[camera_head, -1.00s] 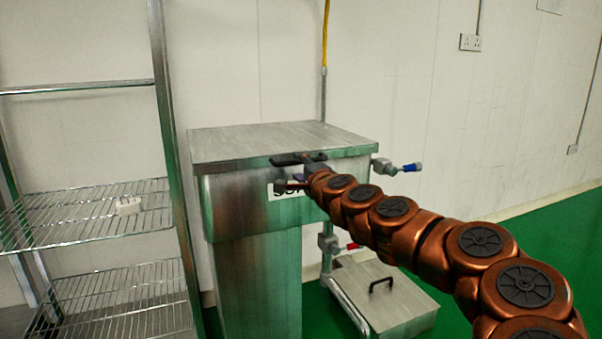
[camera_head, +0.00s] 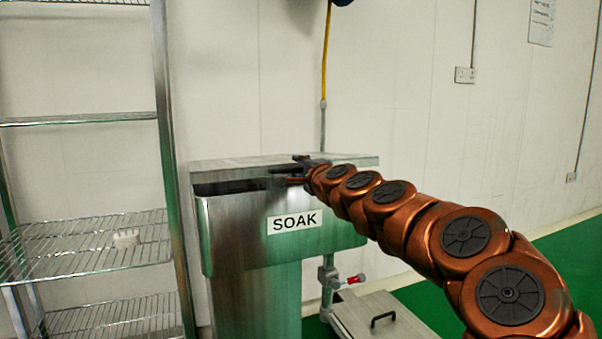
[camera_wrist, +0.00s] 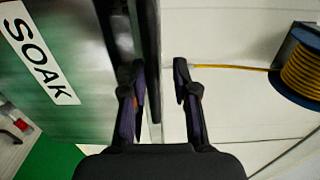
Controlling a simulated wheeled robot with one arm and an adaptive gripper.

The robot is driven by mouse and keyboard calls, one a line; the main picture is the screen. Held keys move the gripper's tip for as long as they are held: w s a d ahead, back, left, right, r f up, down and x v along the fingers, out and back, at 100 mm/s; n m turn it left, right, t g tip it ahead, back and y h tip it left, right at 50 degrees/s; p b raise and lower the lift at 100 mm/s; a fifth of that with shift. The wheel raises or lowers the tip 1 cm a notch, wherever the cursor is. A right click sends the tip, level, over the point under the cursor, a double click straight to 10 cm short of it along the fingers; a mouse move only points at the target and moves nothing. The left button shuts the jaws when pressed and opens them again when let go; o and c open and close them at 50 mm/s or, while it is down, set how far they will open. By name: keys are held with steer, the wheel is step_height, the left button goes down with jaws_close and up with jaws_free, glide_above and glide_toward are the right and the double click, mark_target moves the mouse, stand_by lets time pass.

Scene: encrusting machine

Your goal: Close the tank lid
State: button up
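The metal tank (camera_head: 240,240), with a SOAK label, stands against the wall; its label also shows in the wrist view (camera_wrist: 33,55). The flat grey lid (camera_head: 240,163) is slightly raised at the front, with a dark gap under its front edge. My gripper (camera_head: 300,172) is at that front edge, near the middle. In the wrist view my gripper (camera_wrist: 160,95) has its fingers apart, one on each side of the lid edge (camera_wrist: 150,45). The left finger is on the tank side. Whether a finger touches the lid is unclear.
A wire shelf rack (camera_head: 85,245) stands close left of the tank. A low metal box (camera_head: 380,318) with a black handle and a red-handled valve (camera_head: 345,281) are at the lower right. A yellow hose (camera_head: 326,60) hangs behind. Green floor is open at right.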

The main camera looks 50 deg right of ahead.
step_height(320, 180, down, 8)
steer(key=s+a+b, duration=0.1)
steer(key=s+b, duration=0.1)
steer(key=b, duration=0.3)
steer(key=shift+s+a+f, duration=0.15)
steer(key=shift+s+f, duration=0.1)
steer(key=shift+s, duration=0.1)
stand_by(0.8)
stand_by(0.6)
